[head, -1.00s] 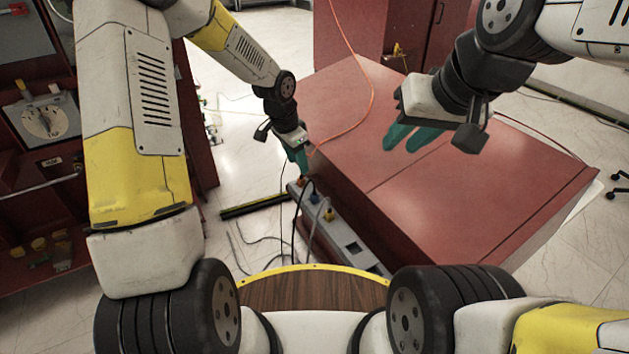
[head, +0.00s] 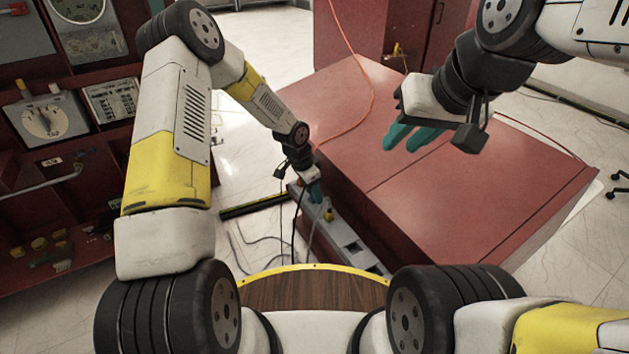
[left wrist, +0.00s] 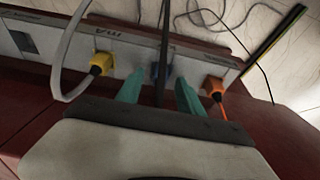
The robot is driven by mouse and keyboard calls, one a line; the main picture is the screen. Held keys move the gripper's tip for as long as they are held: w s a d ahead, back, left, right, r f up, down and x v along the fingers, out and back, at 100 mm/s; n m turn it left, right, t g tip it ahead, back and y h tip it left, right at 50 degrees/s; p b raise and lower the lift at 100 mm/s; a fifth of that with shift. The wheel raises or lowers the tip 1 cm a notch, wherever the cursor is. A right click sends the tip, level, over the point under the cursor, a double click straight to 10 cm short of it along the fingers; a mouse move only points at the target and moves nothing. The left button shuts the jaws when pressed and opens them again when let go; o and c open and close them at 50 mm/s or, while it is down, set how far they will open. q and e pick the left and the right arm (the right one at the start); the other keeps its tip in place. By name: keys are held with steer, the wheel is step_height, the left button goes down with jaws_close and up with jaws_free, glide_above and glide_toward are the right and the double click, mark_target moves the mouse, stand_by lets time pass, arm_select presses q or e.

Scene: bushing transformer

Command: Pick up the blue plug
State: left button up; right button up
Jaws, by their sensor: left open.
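The blue plug (left wrist: 160,74) sits in the grey socket strip (left wrist: 115,62), with a black cable rising from it across the left wrist view. My left gripper (left wrist: 160,90) is open, its teal fingers to either side of the plug in that view; whether they touch it cannot be told. In the head view my left gripper (head: 314,190) is low over the strip beside the red cabinet and largely hides the blue plug. My right gripper (head: 402,146) hangs empty above the cabinet top, its teal fingers apart.
A yellow plug (left wrist: 101,63) with a grey cable and an orange plug (left wrist: 214,86) with an orange cable flank the blue plug. The red cabinet (head: 440,180) stands right of the strip. Loose cables (head: 262,250) lie on the floor at left.

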arm_select(q)
jaws_close()
steer(key=shift+r, duration=0.15)
